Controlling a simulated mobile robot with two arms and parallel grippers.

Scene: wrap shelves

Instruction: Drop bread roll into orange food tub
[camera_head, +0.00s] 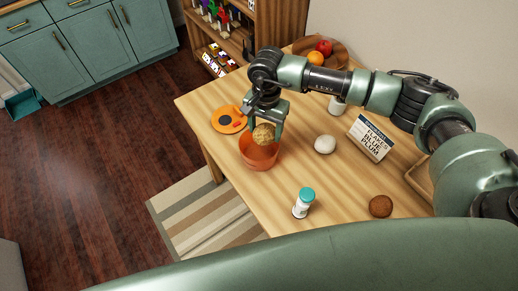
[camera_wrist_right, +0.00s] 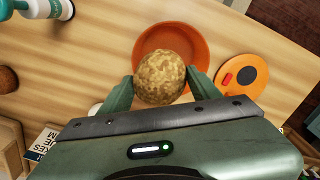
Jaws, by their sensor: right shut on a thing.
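The bread roll (camera_head: 263,135) is round, golden brown and speckled. My right gripper (camera_head: 268,124) is shut on it and holds it over the orange food tub (camera_head: 259,160), near the tub's back rim in the head view. In the right wrist view the roll (camera_wrist_right: 160,77) sits between the two green fingers of the right gripper (camera_wrist_right: 160,88). There the orange tub (camera_wrist_right: 172,36) lies behind the roll, which hides part of its inside. The left gripper is not in either view.
On the wooden table (camera_head: 230,175) stand an orange disc-shaped item (camera_head: 229,119), a white round item (camera_head: 325,144), a white bottle with teal cap (camera_head: 303,203), a brown round item (camera_head: 380,206) and a box with printed text (camera_head: 370,138). A fruit bowl (camera_head: 335,52) stands at the back.

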